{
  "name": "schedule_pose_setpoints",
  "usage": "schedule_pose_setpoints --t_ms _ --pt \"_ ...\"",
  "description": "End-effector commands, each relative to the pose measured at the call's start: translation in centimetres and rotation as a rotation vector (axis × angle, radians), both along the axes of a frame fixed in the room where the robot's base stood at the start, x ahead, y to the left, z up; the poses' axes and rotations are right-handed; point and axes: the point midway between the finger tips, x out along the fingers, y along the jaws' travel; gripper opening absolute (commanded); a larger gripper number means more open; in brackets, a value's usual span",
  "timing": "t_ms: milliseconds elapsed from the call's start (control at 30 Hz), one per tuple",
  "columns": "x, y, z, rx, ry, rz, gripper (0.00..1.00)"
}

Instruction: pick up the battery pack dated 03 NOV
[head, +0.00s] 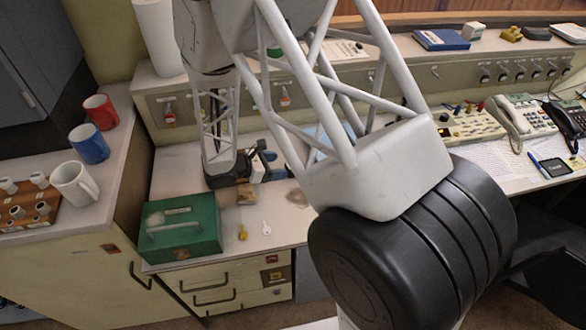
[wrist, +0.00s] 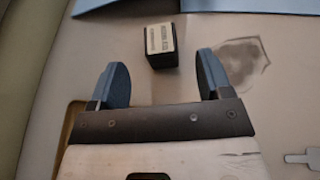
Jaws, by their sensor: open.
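A small black box with a pale printed label (wrist: 161,45), which looks like a battery pack, sits on the console desk in the wrist view. Its print is too small to read, so I cannot tell its date. My gripper (wrist: 160,72) is open, with one blue-grey finger on each side. The box is just beyond the fingertips, roughly centred between them and not gripped. In the head view my gripper (head: 247,165) is low over the desk behind the green box, and it partly hides what is around it.
A green metal box with a handle (head: 180,228) stands at the desk's front left. A yellow key tag (head: 243,232) and a white key (head: 266,228) lie beside it. Mugs (head: 75,184) stand on the left cabinet. Telephones (head: 522,117) are at the right.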

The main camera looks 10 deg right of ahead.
Motion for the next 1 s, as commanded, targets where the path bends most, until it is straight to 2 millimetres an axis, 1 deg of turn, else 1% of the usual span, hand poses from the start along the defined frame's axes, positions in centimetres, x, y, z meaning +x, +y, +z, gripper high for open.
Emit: schedule_pose_setpoints --t_ms 200,400,533,1000 --pt "0.4 -2.2 -0.9 0.001 0.002 -0.001 0.72" --pt "0.7 -3.6 -1.5 0.000 -0.001 -0.001 0.72" --pt "0.8 -4.0 -1.7 0.001 0.000 -0.001 0.72" --pt "0.8 -4.0 -1.7 0.001 0.001 -0.001 0.72"
